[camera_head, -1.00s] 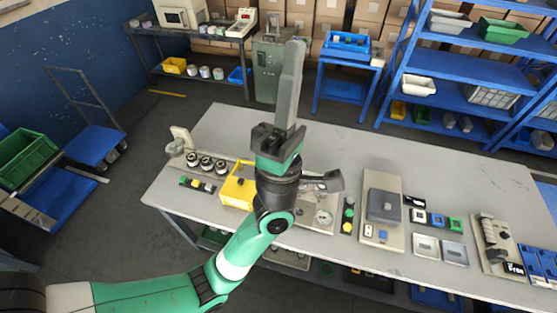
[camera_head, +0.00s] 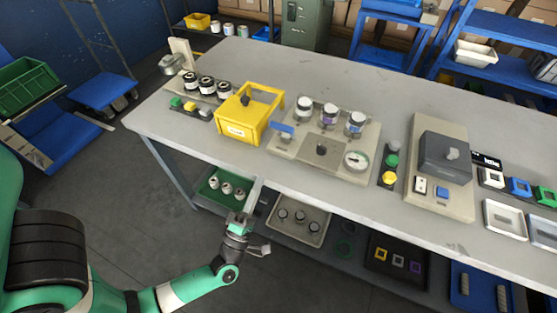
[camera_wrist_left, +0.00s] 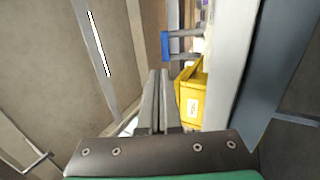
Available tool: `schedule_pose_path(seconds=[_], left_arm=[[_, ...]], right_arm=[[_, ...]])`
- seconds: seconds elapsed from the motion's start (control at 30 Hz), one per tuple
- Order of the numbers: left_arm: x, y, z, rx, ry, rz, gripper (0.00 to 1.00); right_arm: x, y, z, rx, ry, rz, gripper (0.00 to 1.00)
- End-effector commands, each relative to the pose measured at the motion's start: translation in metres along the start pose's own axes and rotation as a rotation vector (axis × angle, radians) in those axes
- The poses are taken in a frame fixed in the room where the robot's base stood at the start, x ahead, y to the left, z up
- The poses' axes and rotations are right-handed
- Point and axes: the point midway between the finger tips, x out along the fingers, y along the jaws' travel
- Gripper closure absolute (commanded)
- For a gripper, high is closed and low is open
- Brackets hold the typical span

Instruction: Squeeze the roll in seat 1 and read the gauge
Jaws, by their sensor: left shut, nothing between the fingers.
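A beige test plate (camera_head: 290,150) on the table bears three seated rolls: the left roll (camera_head: 304,108), the middle roll (camera_head: 328,117) and the right roll (camera_head: 354,124). I cannot read which seat is numbered 1. A round gauge (camera_head: 356,160) with a pale face sits at the plate's front right; its reading is too small to tell. A blue-ended lever (camera_head: 282,129) sticks out at the left. My left gripper (camera_head: 255,187) is shut and empty in front of the table's front edge, apart from the rolls. In the left wrist view its fingers (camera_wrist_left: 158,82) lie together. My right gripper is not in view.
A yellow box (camera_head: 240,118) stands left of the plate, beside several dark-banded rolls (camera_head: 205,86). Green and yellow buttons (camera_head: 390,168) and a grey-lidded device (camera_head: 444,157) stand to the right. A lower shelf holds a green tray (camera_head: 216,198). The table's back strip is clear.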

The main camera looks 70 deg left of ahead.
Motion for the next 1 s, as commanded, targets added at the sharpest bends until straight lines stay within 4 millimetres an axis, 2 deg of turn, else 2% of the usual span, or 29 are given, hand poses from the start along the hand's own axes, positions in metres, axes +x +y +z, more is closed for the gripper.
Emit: schedule_pose_path(seconds=[0.03,0.1,0.57,0.77,1.0], left_arm=[[-0.008,-0.013,-0.002,0.004,0.001,-0.004,1.00],[-0.009,-0.015,-0.002,0.005,0.003,-0.004,1.00],[-0.002,-0.013,-0.002,0.004,0.004,-0.001,1.00],[0.027,-0.013,-0.003,0.003,0.009,0.003,1.00],[0.080,-0.013,-0.003,0.004,0.007,0.004,1.00]], right_arm=[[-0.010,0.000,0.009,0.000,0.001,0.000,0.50],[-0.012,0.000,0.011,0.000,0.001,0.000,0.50],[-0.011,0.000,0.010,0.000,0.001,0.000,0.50],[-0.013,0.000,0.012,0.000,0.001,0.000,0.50],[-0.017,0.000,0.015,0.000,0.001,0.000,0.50]])
